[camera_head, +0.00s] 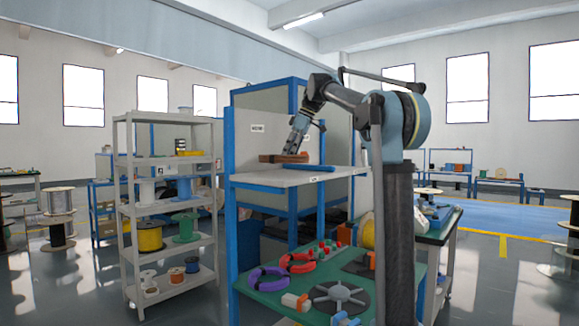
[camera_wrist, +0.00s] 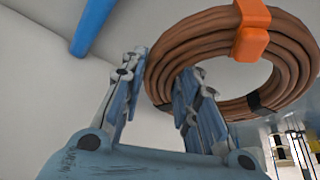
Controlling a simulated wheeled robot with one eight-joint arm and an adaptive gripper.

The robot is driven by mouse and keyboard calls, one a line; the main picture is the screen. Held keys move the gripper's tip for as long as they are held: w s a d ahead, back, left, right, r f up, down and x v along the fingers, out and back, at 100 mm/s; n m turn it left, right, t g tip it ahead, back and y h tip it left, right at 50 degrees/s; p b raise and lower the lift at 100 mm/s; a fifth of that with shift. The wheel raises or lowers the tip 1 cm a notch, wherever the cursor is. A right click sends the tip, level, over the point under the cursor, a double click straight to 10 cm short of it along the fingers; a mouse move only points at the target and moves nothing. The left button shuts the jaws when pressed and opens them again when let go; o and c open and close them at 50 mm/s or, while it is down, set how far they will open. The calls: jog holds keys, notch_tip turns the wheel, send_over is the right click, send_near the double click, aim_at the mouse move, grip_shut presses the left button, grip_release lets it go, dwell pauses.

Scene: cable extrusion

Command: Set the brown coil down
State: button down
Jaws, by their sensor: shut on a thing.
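The brown coil (camera_head: 278,159) is at the pale shelf top (camera_head: 262,179) of the blue-framed rack; I cannot tell whether it touches the surface. In the wrist view the coil (camera_wrist: 286,75) is a thick ring of several turns, with an orange clip and dark ties. My gripper (camera_wrist: 163,66) is shut on the coil's left side, one finger on each side of the ring wall. In the head view my gripper (camera_head: 293,150) comes down from the right, and the fingertips are too small to make out.
A blue item (camera_head: 308,168) lies on the shelf top, right of the coil. The shelf's front left is clear. Below, a green table (camera_head: 262,306) holds a purple coil (camera_head: 268,278), a red coil (camera_head: 297,262) and a dark spoked disc (camera_head: 340,297). A grey spool rack (camera_head: 130,215) stands left.

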jog(key=shift+f, duration=1.95)
jog(key=c, duration=1.2)
grip_release()
jog(key=shift+d+r, duration=0.1)
jog(key=v, duration=1.2)
